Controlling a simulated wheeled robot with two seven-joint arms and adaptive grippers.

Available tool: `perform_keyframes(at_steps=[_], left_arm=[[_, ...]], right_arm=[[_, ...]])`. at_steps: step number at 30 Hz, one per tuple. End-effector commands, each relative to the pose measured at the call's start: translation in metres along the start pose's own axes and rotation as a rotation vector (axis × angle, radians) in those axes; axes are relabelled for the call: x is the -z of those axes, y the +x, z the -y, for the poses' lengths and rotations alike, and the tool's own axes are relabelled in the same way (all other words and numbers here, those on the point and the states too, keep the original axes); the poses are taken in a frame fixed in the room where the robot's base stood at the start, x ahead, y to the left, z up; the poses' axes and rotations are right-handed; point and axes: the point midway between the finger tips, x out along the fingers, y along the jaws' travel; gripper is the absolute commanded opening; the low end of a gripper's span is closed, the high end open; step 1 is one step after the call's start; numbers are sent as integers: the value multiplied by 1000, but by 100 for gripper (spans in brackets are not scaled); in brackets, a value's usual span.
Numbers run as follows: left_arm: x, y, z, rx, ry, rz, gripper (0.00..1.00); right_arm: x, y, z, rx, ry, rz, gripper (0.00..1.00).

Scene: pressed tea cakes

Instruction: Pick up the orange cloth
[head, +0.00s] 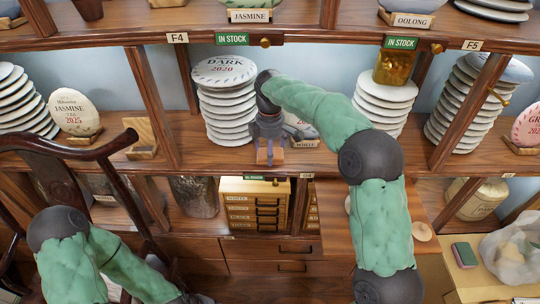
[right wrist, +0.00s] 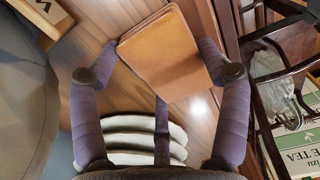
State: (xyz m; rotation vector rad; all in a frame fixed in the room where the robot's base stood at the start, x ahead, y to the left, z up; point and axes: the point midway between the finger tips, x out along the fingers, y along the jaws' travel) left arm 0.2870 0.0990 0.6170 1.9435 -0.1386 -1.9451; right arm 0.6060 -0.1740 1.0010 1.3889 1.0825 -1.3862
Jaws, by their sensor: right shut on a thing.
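The orange cloth (right wrist: 160,52) is a folded orange-brown square with stitched edges. In the right wrist view it lies between the purple fingers of my right gripper (right wrist: 160,68), which is shut on it. In the head view my right gripper (head: 270,157) points down at the front of the middle shelf, and the cloth is mostly hidden by the gripper there. My left arm comes in at the bottom left of the head view, and its gripper is out of the picture.
A stack of wrapped tea cakes (head: 226,110) stands just left of my right gripper, and another stack (head: 384,105) is to its right. A dark wooden chair (head: 60,155) is at the left. Small drawers (head: 254,205) sit below.

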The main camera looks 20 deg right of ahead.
Motion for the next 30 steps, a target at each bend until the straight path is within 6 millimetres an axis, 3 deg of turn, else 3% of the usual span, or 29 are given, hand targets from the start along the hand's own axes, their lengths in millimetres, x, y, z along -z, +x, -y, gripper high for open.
perform_keyframes(at_steps=[12,23,30], left_arm=[[0,-10,-4,0,0,0,40],[-2,-40,-14,0,0,0,40],[-2,-39,-14,0,0,0,40]], right_arm=[[0,-9,4,2,-1,1,54],[1,-75,3,-1,0,0,54],[2,-71,39,2,-3,2,54]])
